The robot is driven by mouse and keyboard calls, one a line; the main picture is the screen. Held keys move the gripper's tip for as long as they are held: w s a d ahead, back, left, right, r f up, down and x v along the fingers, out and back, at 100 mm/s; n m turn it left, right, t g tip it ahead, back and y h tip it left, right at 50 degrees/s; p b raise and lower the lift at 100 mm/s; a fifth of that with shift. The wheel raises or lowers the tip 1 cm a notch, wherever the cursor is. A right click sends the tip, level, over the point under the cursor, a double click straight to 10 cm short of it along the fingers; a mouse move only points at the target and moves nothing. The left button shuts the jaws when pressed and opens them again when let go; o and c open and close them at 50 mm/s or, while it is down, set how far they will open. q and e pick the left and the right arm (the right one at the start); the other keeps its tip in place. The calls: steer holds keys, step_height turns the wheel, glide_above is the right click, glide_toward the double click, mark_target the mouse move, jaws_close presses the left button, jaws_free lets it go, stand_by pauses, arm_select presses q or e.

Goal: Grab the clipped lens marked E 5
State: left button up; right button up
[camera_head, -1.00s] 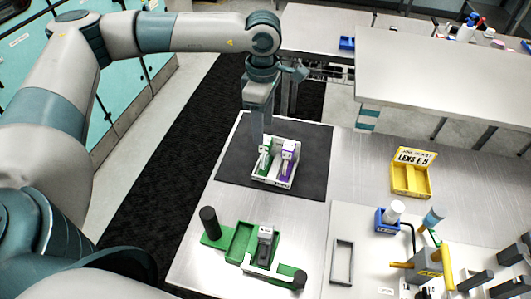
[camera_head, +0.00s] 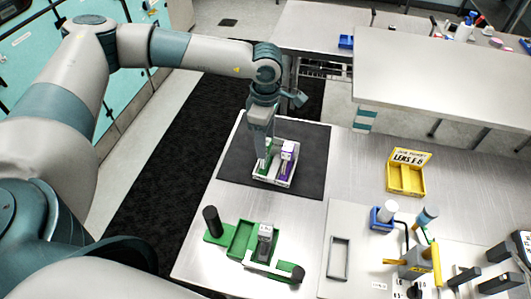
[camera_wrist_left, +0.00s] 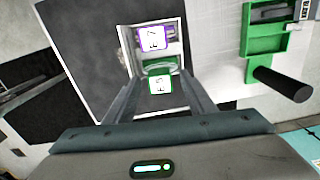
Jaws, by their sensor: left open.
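The tray (camera_head: 272,182) is a small white open box on a dark mat. It holds a green clipped lens (camera_head: 265,163) on the left and a purple one (camera_head: 287,161) on the right. In the left wrist view the green lens's label (camera_wrist_left: 160,85) appears to read E 5, and the purple one's label (camera_wrist_left: 153,40) looks like E 7. My left gripper (camera_head: 263,153) points down over the green lens. Its open fingers (camera_wrist_left: 159,82) stand on both sides of the green label, with nothing seen gripped. In the head view the fingers partly hide the green lens.
A yellow holder (camera_head: 406,180) with a LENS E sign stands to the right. A green fixture (camera_head: 242,238) with a dark upright post (camera_head: 212,221) is at the front. A blue holder (camera_head: 383,217) and a tool block (camera_head: 415,260) are at the front right. The dark mat (camera_head: 235,165) around the tray is clear.

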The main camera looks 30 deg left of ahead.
arm_select(q)
steer(key=shift+f, duration=0.55)
jaws_close()
steer(key=shift+r, duration=0.15)
steer(key=shift+w+r+b, duration=0.1)
steer(key=shift+r+b, duration=0.25)
steer(key=shift+r, duration=0.15)
step_height(320, 180, up, 17)
steer(key=b, duration=0.5)
steer(key=shift+b, duration=0.4)
